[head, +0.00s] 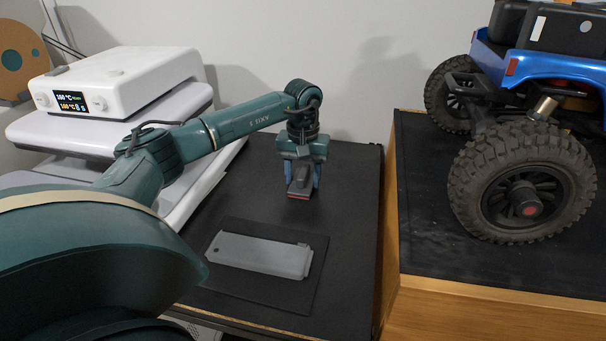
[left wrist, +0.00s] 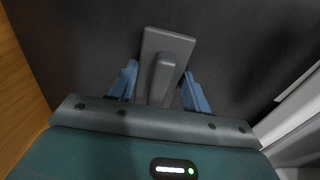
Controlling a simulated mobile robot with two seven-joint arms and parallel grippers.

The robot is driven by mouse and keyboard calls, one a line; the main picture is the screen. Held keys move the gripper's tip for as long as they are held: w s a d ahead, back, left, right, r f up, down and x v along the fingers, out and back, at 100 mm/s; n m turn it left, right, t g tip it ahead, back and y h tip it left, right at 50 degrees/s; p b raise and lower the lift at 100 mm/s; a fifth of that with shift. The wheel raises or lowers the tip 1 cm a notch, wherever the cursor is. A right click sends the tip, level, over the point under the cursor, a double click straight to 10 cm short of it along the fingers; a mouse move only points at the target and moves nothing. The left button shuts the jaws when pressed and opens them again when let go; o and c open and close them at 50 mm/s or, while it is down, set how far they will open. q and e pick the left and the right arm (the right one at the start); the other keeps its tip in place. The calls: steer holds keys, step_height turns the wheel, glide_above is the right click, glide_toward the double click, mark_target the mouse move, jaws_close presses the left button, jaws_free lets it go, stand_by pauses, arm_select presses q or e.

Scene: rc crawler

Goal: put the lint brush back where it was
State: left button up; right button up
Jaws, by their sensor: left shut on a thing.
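The lint brush (head: 302,184) is dark grey with a red lower edge. My left gripper (head: 303,172) holds it, pointing down over the back part of the black tabletop (head: 350,215). In the left wrist view the lint brush (left wrist: 168,45) shows as a grey flat head with a raised handle between the blue fingers of the left gripper (left wrist: 160,88). I cannot tell whether the brush touches the tabletop or hangs just above it. My right gripper is not in view.
A grey flat object (head: 260,254) lies on a dark mat (head: 240,286) in front of the brush. A white machine (head: 120,80) with a display stands at the left. A blue crawler (head: 550,65) stands on a wood-edged bench (head: 430,250) at the right. The tabletop around the brush is clear.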

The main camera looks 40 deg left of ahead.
mark_target(303, 172)
arm_select(q)
steer(key=o, duration=0.9)
steer(key=shift+f, duration=0.1)
steer(key=shift+o, duration=0.2)
step_height(303, 172, up, 12)
steer(key=shift+r+b, duration=0.2)
steer(key=shift+b, duration=0.2)
steer(key=shift+f, duration=0.1)
